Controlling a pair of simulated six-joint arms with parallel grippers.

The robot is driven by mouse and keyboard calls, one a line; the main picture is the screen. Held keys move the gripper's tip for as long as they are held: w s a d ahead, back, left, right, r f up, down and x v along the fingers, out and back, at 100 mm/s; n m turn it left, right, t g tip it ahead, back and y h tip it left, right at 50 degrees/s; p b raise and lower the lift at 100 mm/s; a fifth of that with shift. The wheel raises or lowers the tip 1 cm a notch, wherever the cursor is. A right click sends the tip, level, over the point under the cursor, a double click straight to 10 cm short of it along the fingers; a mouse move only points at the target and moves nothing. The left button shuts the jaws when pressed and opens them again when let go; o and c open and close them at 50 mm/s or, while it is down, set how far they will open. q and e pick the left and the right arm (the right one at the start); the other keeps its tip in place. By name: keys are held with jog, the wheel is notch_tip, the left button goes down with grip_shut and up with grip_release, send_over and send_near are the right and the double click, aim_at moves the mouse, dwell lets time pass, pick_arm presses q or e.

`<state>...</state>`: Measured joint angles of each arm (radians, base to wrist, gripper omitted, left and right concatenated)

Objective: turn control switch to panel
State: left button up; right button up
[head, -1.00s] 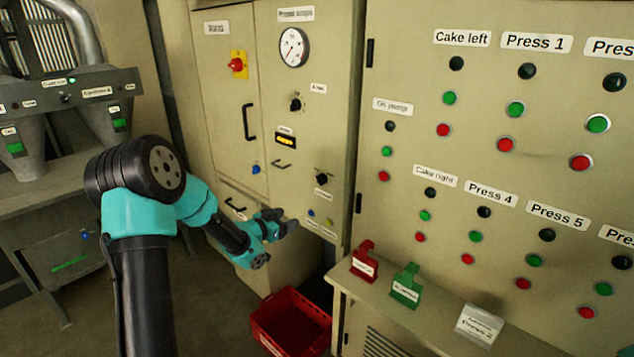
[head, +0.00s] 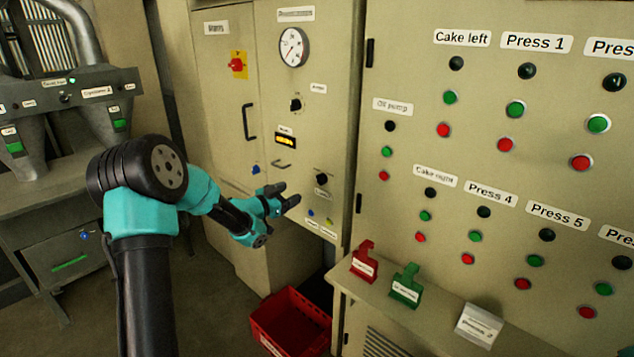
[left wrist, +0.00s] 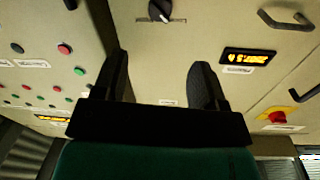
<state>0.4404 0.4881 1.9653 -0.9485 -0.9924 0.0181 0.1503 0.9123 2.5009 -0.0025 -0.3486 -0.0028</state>
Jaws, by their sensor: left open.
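A black rotary knob (head: 321,179) sits low on the beige cabinet door, with a small label under it that is too blurred to read for certain. It also shows at the top of the left wrist view (left wrist: 160,10), beyond the fingers. A second black knob (head: 295,105) is higher on the same door; I cannot tell by label which is the control switch. My left gripper (head: 290,194) is open and empty, in front of the door, left of and slightly below the lower knob, apart from it. Its two fingers also show in the left wrist view (left wrist: 158,85).
An orange-lit display (head: 285,140), a door handle (head: 280,163) and a gauge (head: 293,46) are on the cabinet. A panel of buttons (head: 515,110) stands at right, above a ledge with red (head: 364,262) and green (head: 406,285) label holders. A red crate (head: 290,322) is below.

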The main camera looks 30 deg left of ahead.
aim_at(318, 180)
pick_arm(q)
jog(key=x, duration=1.3)
jog(key=shift+s, duration=0.1)
jog(key=c, duration=0.9)
